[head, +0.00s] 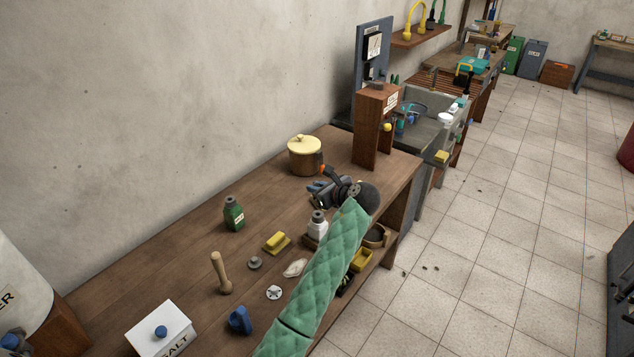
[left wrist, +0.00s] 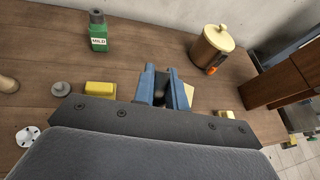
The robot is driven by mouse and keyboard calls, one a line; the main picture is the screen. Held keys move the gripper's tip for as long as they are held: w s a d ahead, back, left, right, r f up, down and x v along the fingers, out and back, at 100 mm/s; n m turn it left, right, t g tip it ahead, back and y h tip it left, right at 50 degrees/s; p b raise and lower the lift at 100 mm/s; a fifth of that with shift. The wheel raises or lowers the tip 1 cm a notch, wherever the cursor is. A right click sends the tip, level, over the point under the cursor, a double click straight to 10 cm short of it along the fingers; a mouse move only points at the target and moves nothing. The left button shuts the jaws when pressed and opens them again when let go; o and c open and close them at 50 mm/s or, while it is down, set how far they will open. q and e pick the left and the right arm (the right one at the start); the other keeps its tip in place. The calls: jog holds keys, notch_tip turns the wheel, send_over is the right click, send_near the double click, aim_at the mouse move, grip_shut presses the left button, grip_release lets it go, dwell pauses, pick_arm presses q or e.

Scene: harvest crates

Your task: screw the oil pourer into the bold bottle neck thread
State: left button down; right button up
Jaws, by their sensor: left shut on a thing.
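My left gripper (head: 326,190), with blue fingers, is at the end of the green-sleeved arm, above the table's far right part. In the left wrist view my left gripper (left wrist: 164,88) is shut on a small dark thing (left wrist: 162,80), probably the oil pourer, mostly hidden by the fingers. A white bottle (head: 318,228) with a dark neck stands beside the sleeve, nearer than the gripper; its label is unreadable, so I cannot tell if it is the bold one. A green bottle (head: 234,214) stands left; the left wrist view shows MILD on it (left wrist: 98,38). My right gripper is not in view.
A brown pot (head: 304,160) with a cream lid stands behind the gripper, near a wooden stand (head: 372,130). Table between bottle and pot is clear.

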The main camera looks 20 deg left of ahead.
pick_arm(q)
jog(key=shift+f, duration=1.45)
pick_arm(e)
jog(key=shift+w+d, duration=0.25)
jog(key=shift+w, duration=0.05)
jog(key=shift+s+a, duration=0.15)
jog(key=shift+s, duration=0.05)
pick_arm(q)
jog(key=shift+p, duration=0.4)
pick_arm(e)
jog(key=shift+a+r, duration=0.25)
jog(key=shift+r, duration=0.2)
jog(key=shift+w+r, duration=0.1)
pick_arm(q)
jog(key=shift+p, duration=0.3)
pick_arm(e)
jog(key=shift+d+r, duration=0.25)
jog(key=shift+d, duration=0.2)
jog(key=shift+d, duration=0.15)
